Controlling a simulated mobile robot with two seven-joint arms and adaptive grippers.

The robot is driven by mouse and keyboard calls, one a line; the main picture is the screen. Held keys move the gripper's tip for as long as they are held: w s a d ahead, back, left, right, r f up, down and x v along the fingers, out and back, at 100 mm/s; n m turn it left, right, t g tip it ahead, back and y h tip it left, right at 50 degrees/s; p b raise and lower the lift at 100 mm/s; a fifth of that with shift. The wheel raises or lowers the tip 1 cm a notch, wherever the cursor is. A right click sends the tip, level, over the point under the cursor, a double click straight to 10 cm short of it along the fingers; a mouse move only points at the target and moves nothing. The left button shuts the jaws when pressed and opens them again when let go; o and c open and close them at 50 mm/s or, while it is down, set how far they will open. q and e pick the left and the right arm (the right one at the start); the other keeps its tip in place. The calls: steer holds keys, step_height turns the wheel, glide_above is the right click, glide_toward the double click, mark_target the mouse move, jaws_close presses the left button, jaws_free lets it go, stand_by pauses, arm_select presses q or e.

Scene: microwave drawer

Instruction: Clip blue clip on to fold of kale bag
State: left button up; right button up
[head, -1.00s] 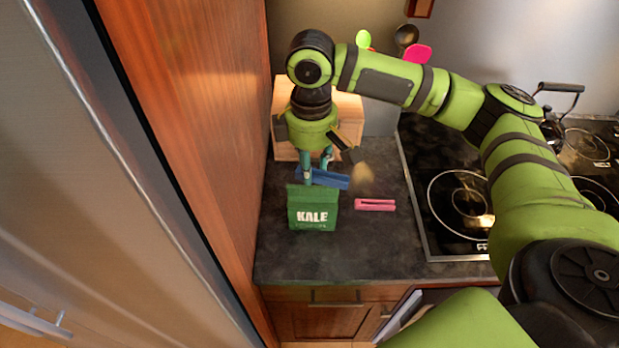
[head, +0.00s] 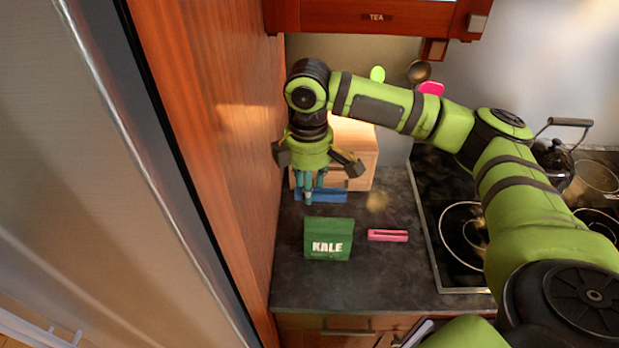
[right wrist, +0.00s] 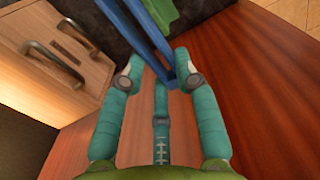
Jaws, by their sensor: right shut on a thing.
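The blue clip (head: 330,196) is held in my right gripper (head: 309,200), behind the kale bag. In the right wrist view, the long blue clip (right wrist: 143,32) extends upward from between the teal fingers of the gripper (right wrist: 158,72). The green kale bag (head: 328,239) stands upright on the counter with its white lettering facing the front. A strip of dark counter shows between the bag's top and the clip in the head view. Part of the green bag (right wrist: 178,14) shows at the top of the wrist view. My left gripper is out of view.
A pink clip (head: 388,236) lies on the counter (head: 390,275) right of the bag. A wooden box (head: 358,150) stands behind the gripper. A tall wooden panel (head: 215,150) borders the left. The stove (head: 455,255) is on the right.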

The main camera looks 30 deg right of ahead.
steer(key=shift+f+b, duration=0.3)
steer(key=shift+f, duration=2.8)
steer(key=shift+p, duration=0.45)
steer(key=shift+f, duration=1.6)
stand_by(0.8)
steer(key=o, duration=0.8)
steer(key=shift+o, duration=0.2)
steer(key=o, duration=0.5)
